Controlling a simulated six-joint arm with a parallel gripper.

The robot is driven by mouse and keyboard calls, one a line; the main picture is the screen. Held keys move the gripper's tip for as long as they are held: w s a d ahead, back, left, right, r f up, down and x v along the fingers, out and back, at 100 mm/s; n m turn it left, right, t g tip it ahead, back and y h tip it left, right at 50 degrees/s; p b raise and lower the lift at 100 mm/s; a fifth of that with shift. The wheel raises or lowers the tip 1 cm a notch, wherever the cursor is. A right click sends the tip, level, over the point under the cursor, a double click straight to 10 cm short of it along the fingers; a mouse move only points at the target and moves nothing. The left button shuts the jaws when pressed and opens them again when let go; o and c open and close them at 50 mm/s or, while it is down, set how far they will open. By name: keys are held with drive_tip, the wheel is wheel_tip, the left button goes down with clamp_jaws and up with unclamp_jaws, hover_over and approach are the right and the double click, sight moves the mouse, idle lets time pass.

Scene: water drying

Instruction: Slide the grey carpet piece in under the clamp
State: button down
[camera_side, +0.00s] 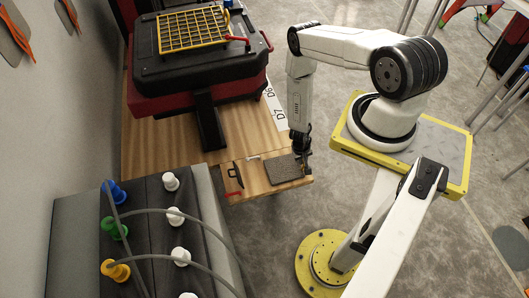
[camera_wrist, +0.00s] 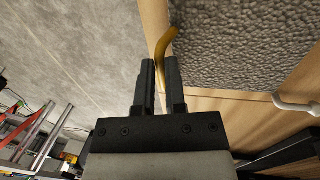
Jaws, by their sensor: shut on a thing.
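The grey carpet piece (camera_side: 284,170) lies flat on the front right corner of the wooden table; its rough surface fills the upper right of the wrist view (camera_wrist: 245,45). My gripper (camera_side: 305,165) is at the carpet's right edge. In the wrist view my gripper (camera_wrist: 162,65) is shut on a bent amber handle (camera_wrist: 167,40) at that edge. Whether the handle is fixed to the carpet is hard to tell. The clamp (camera_side: 234,177), dark with red-tipped parts, stands left of the carpet, apart from it.
A white hooked handle (camera_side: 254,157) is on the table near the clamp. A dark box with pegs and cables (camera_side: 150,225) stands at the lower left. A black and red case (camera_side: 200,60) stands behind. Bare wood (camera_side: 262,185) shows between clamp and carpet.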

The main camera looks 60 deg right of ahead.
sight(287, 170)
drive_tip(key=shift+w+a, duration=2.5)
drive_tip(key=shift+w, duration=0.15)
drive_tip(key=c, duration=0.7)
unclamp_jaws()
drive_tip(key=shift+s, duration=0.1)
drive_tip(key=shift+r, duration=0.15)
drive_tip(key=shift+w+a+r, duration=0.2)
drive_tip(key=shift+r, duration=1.05)
drive_tip(key=shift+w+a+r, duration=0.15)
drive_tip(key=shift+r, duration=1.05)
drive_tip(key=shift+w+a+r, duration=0.2)
drive_tip(key=shift+r, duration=1.05)
